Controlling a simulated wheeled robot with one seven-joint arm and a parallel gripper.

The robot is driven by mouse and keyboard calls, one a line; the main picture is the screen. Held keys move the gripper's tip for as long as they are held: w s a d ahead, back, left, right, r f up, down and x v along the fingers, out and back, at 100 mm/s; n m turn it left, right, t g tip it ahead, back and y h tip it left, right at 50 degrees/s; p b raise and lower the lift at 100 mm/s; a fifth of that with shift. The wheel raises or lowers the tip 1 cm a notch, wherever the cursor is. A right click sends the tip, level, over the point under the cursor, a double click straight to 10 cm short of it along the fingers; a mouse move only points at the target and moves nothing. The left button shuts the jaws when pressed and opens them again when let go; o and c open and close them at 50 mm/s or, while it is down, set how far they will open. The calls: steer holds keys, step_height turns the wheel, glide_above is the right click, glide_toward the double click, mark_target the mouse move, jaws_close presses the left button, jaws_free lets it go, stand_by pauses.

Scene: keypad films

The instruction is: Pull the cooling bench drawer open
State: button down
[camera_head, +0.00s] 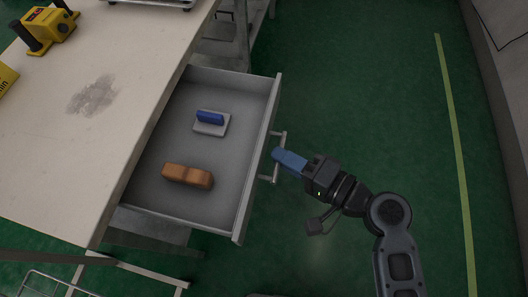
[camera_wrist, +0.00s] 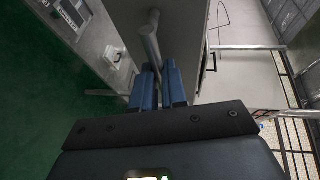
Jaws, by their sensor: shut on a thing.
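The cooling bench drawer (camera_head: 222,78) stands well out from under the bench top (camera_head: 60,150), its grey inside in plain view. Its bar handle (camera_head: 285,145) is on the front panel (camera_head: 257,160), at the right in the head view. My gripper (camera_head: 277,154) reaches the handle from the right, its blue fingers at the bar. In the wrist view the blue fingers (camera_wrist: 158,88) are closed around the metal handle (camera_wrist: 150,45). The exact contact is partly hidden by the fingers.
In the drawer lie a brown block (camera_head: 188,175) and a grey pad with a blue grip (camera_head: 210,118). A yellow device (camera_head: 50,27) stands on the bench top. The green floor (camera_head: 360,90) right of the drawer is clear, with a yellow line (camera_head: 455,150) further right.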

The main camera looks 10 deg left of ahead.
steer(key=shift+d, duration=0.6)
steer(key=c, duration=1.2)
jaws_free()
steer(key=shift+o, duration=0.2)
steer(key=v, duration=0.7)
steer(key=shift+s+d+b, duration=0.25)
steer(key=shift+d+b, duration=0.1)
